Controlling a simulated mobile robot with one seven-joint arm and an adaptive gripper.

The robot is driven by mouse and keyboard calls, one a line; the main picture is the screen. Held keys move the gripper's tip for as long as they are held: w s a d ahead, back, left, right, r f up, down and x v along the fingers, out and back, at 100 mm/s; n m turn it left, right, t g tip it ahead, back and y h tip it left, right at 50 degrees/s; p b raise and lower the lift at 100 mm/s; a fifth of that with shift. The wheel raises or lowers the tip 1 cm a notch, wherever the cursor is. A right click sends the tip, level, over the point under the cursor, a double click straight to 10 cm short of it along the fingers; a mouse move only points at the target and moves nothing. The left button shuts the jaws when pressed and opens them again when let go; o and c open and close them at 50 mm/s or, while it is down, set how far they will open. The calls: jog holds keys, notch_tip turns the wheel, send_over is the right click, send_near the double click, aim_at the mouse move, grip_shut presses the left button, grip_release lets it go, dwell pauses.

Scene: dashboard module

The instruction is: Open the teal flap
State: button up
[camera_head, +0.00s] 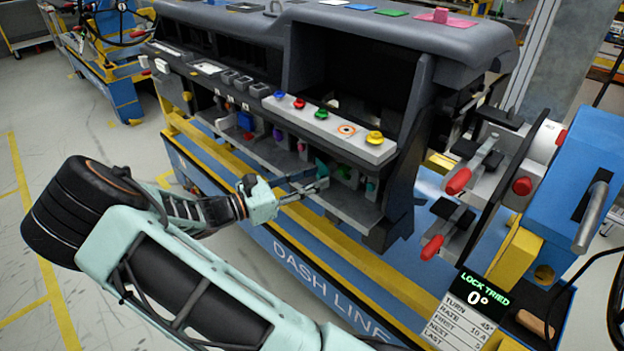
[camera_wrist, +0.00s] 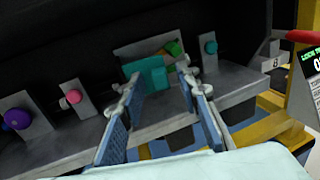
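The teal flap (camera_wrist: 152,72) is in the wrist view, in front of a grey panel, near my fingertips. It also shows partly in the head view (camera_head: 321,167), on the lower shelf of the dashboard module. My gripper (camera_wrist: 160,84) is open, with blue-padded fingers spread to either side. The left finger overlaps the flap's lower left part, and the right finger stands just right of it. I cannot tell whether either finger touches the flap. In the head view my gripper (camera_head: 322,178) reaches to the shelf edge from the left.
A pink knob (camera_wrist: 74,97) and a purple knob (camera_wrist: 18,119) stand left of the flap, and a teal knob (camera_wrist: 211,47) stands right. Green and orange surfaces (camera_wrist: 172,49) show behind the flap. Red-handled clamps (camera_head: 458,181) sit right of the module in the head view.

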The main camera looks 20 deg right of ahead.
jog(key=shift+c, duration=0.2)
grip_shut()
jog(key=shift+w+a+m+g, duration=0.15)
jog(key=shift+w+m+g, duration=0.1)
jog(key=shift+m+g, duration=0.25)
jog(key=shift+w+a+m+g+y+b, duration=0.2)
jog(key=shift+m+g, duration=0.35)
jog(key=shift+g, duration=0.4)
jog(key=shift+w+a+m+g+y+b, duration=0.1)
jog(key=shift+w+a+m+g, duration=0.2)
jog(key=shift+m+g, duration=0.5)
jog(key=shift+w+a+m+g+y+b, duration=0.15)
jog(key=shift+w+a+m+g, duration=0.15)
jog(key=shift+g, duration=0.85)
jog(key=shift+s, duration=0.1)
jog(key=shift+o, duration=0.2)
grip_release()
